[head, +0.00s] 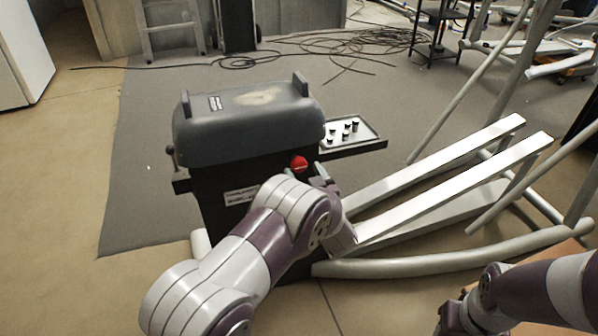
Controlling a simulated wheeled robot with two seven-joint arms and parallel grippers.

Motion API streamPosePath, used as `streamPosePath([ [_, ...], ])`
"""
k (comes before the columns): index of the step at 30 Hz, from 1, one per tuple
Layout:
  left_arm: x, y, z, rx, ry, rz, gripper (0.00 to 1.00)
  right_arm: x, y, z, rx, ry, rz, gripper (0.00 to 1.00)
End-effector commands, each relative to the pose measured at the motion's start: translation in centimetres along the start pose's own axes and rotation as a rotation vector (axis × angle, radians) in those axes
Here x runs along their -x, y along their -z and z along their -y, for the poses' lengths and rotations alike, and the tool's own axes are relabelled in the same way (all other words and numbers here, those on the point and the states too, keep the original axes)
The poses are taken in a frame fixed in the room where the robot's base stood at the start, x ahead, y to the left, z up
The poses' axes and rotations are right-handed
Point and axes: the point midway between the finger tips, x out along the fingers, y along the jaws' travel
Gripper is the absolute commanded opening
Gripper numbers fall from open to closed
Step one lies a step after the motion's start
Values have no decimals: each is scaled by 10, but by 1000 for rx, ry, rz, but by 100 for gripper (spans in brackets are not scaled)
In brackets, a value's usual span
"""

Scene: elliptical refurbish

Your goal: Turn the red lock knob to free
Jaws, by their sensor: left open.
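The red lock knob (299,163) sits on the dark upright face of the machine, just below the right part of its grey cover (250,125). My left arm reaches up in front of the machine. My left gripper (321,173) is partly hidden by its own wrist. Its fingers are open, a little below and to the right of the knob, and appear apart from it. My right gripper (452,318) is low at the right, far from the knob, and its fingers are too unclear to read.
A small tray (368,142) with several dark-topped pegs juts from the machine's right side. Pale rails (450,165) and curved tubes (440,265) of the frame lie to the right. Black cables (290,55) trail over the mat behind. Open floor lies at the left.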

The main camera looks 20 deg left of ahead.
Motion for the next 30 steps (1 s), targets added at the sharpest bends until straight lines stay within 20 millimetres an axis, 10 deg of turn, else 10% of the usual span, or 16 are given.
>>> streamPosePath([
  [6, -38, -3, 0, 1, 1, 2, 68, -14, -2, 0, 0, 0, 0, 43],
  [16, -45, 0, 0, 0, -2, 2, 68, -15, -2, 0, 0, 0, 0, 43],
  [21, -44, 0, 0, 0, -2, 2, 16, -15, -2, 0, 0, 0, 0, 43],
  [30, -44, 1, 0, -21, -2, 2, 15, -10, -1, 0, 0, 0, 0, 43],
])
